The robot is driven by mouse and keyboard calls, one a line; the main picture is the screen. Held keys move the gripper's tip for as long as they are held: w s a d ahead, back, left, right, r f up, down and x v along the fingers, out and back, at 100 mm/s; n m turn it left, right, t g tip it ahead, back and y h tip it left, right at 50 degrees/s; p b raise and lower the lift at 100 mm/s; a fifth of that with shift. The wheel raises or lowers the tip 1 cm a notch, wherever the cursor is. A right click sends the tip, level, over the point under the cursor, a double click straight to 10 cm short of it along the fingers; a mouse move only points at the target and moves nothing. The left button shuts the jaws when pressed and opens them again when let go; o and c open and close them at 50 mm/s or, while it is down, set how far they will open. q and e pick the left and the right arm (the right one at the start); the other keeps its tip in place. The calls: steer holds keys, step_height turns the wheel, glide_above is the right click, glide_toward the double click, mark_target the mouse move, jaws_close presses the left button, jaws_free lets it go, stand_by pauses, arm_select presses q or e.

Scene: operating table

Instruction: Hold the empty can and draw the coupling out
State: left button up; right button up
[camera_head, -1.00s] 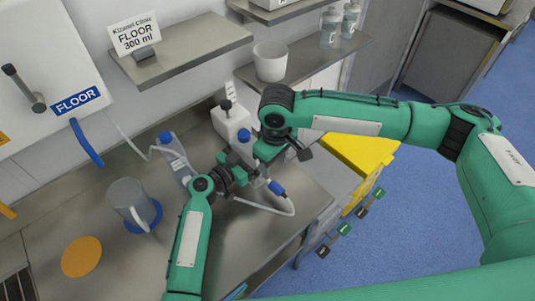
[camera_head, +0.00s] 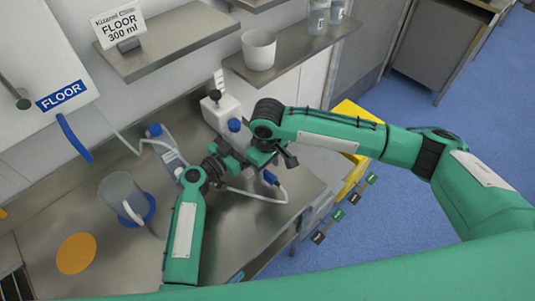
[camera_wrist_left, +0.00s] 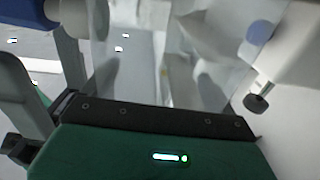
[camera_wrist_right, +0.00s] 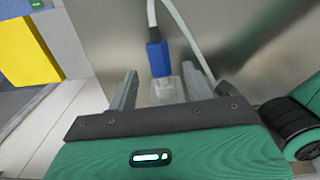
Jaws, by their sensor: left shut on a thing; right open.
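The blue coupling (camera_head: 270,177) hangs on a looped white tube just below my right gripper (camera_head: 266,158) in the head view. In the right wrist view the coupling (camera_wrist_right: 158,58) points at the gap between the open fingers of my right gripper (camera_wrist_right: 158,92). A clear piece (camera_wrist_right: 166,88) lies between those fingers; I cannot tell whether it joins the coupling. My left gripper (camera_head: 228,155) is shut on a pale, translucent can, seen close up and blurred in the left wrist view (camera_wrist_left: 145,60). In the head view the grippers largely hide that can; a blue cap (camera_head: 235,125) shows behind them.
A white container with a black knob (camera_head: 219,108) stands behind the grippers. A blue-capped bottle (camera_head: 166,148) and a grey jug (camera_head: 122,196) on a blue disc stand to the left. Shelves (camera_head: 170,45) overhang the back.

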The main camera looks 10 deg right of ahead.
mark_target(267, 173)
steer(key=shift+f, duration=1.6)
jaws_close()
steer(key=shift+r, duration=0.1)
